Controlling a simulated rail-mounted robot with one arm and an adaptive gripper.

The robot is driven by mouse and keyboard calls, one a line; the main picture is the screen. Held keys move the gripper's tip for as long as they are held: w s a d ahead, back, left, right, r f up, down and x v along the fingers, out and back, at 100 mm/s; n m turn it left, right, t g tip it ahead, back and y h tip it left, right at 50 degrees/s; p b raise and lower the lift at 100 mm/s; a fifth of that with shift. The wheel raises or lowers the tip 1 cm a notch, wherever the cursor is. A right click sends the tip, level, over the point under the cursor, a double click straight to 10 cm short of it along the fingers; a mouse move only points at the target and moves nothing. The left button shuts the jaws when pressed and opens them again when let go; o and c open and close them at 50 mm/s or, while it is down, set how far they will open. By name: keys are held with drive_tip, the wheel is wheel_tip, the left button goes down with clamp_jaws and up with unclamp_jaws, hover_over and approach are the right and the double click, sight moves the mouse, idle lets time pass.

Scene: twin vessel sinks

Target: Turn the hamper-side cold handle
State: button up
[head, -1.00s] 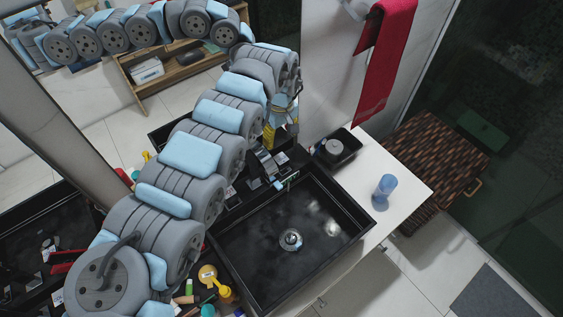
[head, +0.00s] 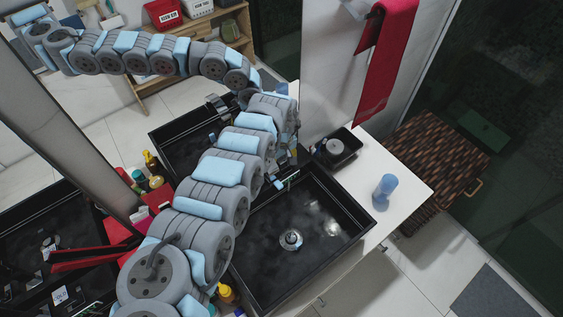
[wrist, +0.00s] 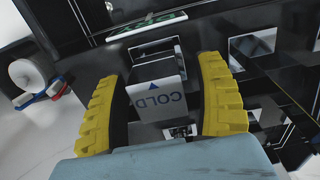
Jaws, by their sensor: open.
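In the wrist view a blocky metal cold handle (wrist: 158,98) with a white tag reading COLD and a blue arrow sits between my fingers. My gripper (wrist: 162,72) has yellow ribbed fingers, spread open on either side of it. The left finger is very close to the handle; whether it touches I cannot tell. A narrow gap shows on the right. In the head view my arm covers most of the gripper and the handle, behind the black sink (head: 268,238) nearer the woven hamper (head: 437,150).
A blue cup (head: 385,188) and a black dish (head: 336,147) stand on the white counter right of the sink. A faucet spout (head: 288,180) reaches over the basin. Bottles crowd the left of my arm. A red towel (head: 385,60) hangs behind.

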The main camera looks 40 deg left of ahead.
drive_tip(key=shift+f, duration=0.1)
drive_tip(key=c, duration=1.2)
drive_tip(key=shift+d+p, duration=0.1)
drive_tip(key=shift+p, duration=0.3)
drive_tip(key=shift+o, duration=0.2)
drive_tip(key=shift+w+r+n+p, duration=0.1)
drive_tip(key=shift+r+n+p, duration=0.15)
drive_tip(key=shift+n+p, duration=0.6)
drive_tip(key=n+p, duration=0.1)
drive_tip(key=p, duration=0.2)
drive_tip(key=shift+f+n+p, duration=0.25)
drive_tip(key=shift+n+p, duration=0.4)
drive_tip(key=shift+p, duration=0.1)
